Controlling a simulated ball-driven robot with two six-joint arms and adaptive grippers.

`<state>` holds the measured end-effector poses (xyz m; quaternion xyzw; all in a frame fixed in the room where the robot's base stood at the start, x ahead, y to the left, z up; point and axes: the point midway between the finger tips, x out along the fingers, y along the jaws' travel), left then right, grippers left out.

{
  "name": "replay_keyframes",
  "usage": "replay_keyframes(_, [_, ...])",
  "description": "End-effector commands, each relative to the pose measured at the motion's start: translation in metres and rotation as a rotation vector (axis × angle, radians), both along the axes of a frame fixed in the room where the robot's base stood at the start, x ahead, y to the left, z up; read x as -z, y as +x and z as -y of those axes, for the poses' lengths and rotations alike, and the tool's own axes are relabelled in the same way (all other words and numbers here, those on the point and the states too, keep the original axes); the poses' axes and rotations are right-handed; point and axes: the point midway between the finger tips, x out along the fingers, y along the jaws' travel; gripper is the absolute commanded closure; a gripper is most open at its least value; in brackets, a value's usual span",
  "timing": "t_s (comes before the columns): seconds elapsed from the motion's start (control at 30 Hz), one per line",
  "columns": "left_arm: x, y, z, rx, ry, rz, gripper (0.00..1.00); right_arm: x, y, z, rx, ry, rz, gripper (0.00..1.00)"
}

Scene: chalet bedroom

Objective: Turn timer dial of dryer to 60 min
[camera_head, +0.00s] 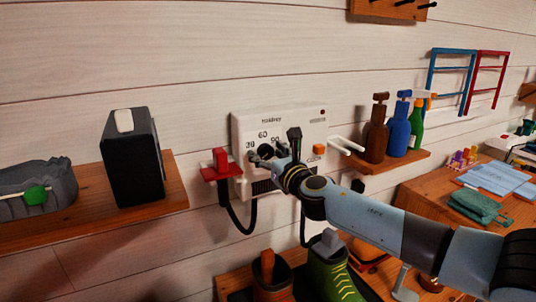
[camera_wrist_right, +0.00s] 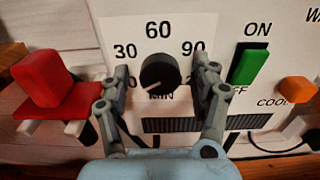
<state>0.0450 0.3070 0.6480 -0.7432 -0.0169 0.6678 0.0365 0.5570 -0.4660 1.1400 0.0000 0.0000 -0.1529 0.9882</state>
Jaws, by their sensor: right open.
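The white dryer control box (camera_head: 243,121) hangs on the wall in the head view. Its black timer dial (camera_wrist_right: 160,72) shows in the right wrist view, with 60 printed above it, 30 to its upper left and 90 to its upper right. The pale mark on the dial points to the lower left, away from 60. My right gripper (camera_wrist_right: 163,77) is open, with one finger on each side of the dial. Contact with the dial cannot be told. The left finger partly covers a number at the lower left. My left gripper is not in view.
A red block on a red holder (camera_wrist_right: 48,82) is left of the dial. A green switch (camera_wrist_right: 253,64) and an orange button (camera_wrist_right: 297,89) are to the right. A shelf with a dark speaker-like box (camera_head: 132,158) and a shelf with bottles (camera_head: 375,137) flank the dryer.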

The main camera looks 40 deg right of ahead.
Motion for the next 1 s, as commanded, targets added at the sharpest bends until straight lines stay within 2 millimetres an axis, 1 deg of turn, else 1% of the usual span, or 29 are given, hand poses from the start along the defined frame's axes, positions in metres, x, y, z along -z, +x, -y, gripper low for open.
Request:
replay_keyframes(0.03, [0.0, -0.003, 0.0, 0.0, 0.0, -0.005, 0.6, 0.0, 0.0, 0.0, 0.0, 0.0, 0.0, 0.4])
replay_keyframes(0.07, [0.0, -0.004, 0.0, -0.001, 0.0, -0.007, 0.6, 0.0, 0.0, 0.0, 0.0, 0.0, 0.0, 0.44])
replay_keyframes(0.2, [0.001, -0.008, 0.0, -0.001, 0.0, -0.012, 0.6, 0.0, 0.0, 0.0, 0.0, 0.0, 0.0, 0.62])
replay_keyframes(0.43, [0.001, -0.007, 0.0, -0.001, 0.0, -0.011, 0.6, 0.0, 0.0, 0.0, 0.0, 0.0, 0.0, 0.92])
replay_keyframes(0.77, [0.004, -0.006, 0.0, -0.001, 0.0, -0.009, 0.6, 0.001, -0.001, 0.0, 0.0, 0.043, 0.014, 0.93])
replay_keyframes(1.0, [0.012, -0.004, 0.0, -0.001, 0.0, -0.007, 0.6, 0.002, -0.001, 0.0, 0.0, 0.182, 0.059, 0.93])
